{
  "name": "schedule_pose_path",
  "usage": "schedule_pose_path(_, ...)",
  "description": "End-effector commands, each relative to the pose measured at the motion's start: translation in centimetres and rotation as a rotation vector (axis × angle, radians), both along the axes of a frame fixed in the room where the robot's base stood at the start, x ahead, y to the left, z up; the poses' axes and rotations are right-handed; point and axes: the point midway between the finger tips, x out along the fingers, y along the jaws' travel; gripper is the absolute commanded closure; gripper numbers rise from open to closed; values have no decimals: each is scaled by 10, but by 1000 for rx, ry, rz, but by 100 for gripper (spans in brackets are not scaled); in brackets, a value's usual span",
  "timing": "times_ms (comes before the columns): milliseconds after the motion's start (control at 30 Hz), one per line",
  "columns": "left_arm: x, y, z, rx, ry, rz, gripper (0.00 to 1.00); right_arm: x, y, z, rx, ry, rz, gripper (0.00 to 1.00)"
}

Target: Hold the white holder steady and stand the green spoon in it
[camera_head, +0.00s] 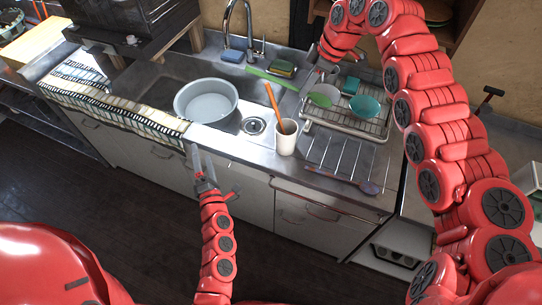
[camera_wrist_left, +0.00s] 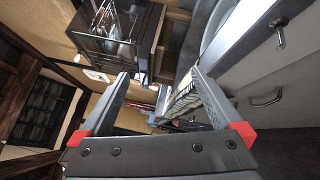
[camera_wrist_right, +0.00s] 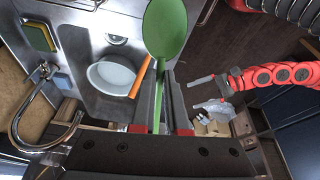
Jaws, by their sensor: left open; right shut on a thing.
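The white holder (camera_head: 286,138) stands upright on the counter right of the sink, with an orange utensil (camera_head: 272,100) leaning in it. My right gripper (camera_head: 308,84) is shut on the green spoon (camera_head: 270,78), above and behind the holder. In the right wrist view the spoon's handle runs between the fingers (camera_wrist_right: 161,105) and its green bowl (camera_wrist_right: 166,28) points away from the gripper. The holder is not visible there; the orange utensil (camera_wrist_right: 141,76) partly shows. My left gripper (camera_head: 200,165) is open and empty in front of the counter, left of and below the holder.
A pale basin (camera_head: 207,101) sits in the sink beside the tap (camera_head: 240,30). A dish rack (camera_head: 345,122) with a teal bowl (camera_head: 364,107) stands right of the holder. A patterned cloth (camera_head: 115,113) lies left.

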Motion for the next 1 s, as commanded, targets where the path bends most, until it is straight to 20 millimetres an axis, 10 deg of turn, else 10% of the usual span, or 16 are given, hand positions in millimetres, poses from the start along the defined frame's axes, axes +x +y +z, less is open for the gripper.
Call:
schedule_pose_path(167,24,-86,-35,-617,40,-299,0,0,0,0,0,0,0,100)
schedule_pose_path(400,22,-182,-12,-1171,64,-603,0,0,0,0,0,0,0,100)
schedule_pose_path(667,26,-210,5,-1314,71,-696,0,0,0,0,0,0,0,100)
schedule_pose_path(1000,83,-230,5,-1311,71,-694,0,0,0,0,0,0,0,100)
